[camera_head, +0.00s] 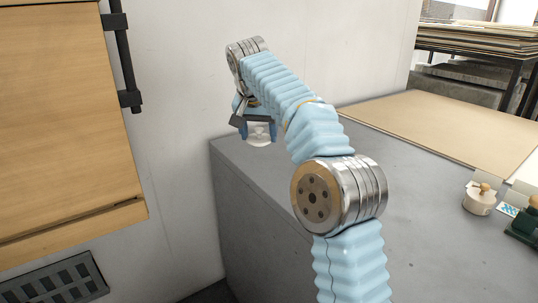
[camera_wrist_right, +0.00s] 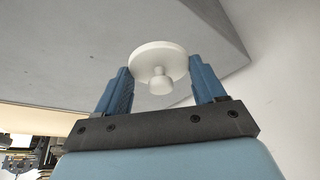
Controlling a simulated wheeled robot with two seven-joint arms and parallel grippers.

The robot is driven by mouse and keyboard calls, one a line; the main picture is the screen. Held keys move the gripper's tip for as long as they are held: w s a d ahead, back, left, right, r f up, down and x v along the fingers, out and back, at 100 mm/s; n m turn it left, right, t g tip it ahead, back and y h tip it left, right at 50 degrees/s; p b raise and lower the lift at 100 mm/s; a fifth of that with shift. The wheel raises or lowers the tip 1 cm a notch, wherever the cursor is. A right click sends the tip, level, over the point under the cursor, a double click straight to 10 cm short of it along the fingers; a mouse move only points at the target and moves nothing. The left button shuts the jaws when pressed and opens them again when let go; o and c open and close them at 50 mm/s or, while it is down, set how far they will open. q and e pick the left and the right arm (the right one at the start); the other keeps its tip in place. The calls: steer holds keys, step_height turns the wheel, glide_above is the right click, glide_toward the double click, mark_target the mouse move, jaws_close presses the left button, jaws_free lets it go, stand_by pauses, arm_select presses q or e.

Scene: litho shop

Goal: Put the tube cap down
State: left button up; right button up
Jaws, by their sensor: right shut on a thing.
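The tube cap (camera_wrist_right: 158,60) is a white round disc with a small knob on it. It shows between the two blue fingers of my right gripper (camera_wrist_right: 162,76) in the right wrist view, and the gripper is shut on it. In the head view my right gripper (camera_head: 257,116) points down near the far left corner of the grey counter (camera_head: 255,190). The pale cap (camera_head: 261,138) shows just below its fingers. I cannot tell whether the cap touches the counter top. My left gripper is not in view.
A pale wall (camera_head: 175,120) stands behind the counter. A large tan board (camera_head: 450,125) lies on the counter at the right. A cream pot with a wooden knob (camera_head: 479,200) and a dark green item (camera_head: 525,225) stand at the right edge. A wooden cabinet (camera_head: 65,110) hangs at left.

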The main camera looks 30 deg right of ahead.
steer(key=b, duration=0.1)
glide_above(271, 164)
steer(key=s+a, duration=0.1)
step_height(271, 164, down, 6)
steer(key=shift+s+a+r, duration=0.1)
steer(key=shift+r, duration=0.05)
steer(key=shift+d+f+b, duration=0.2)
steer(key=shift+f+b, duration=0.3)
steer(key=shift+f, duration=1.2)
steer(key=shift+f, duration=0.15)
steer(key=o, duration=1)
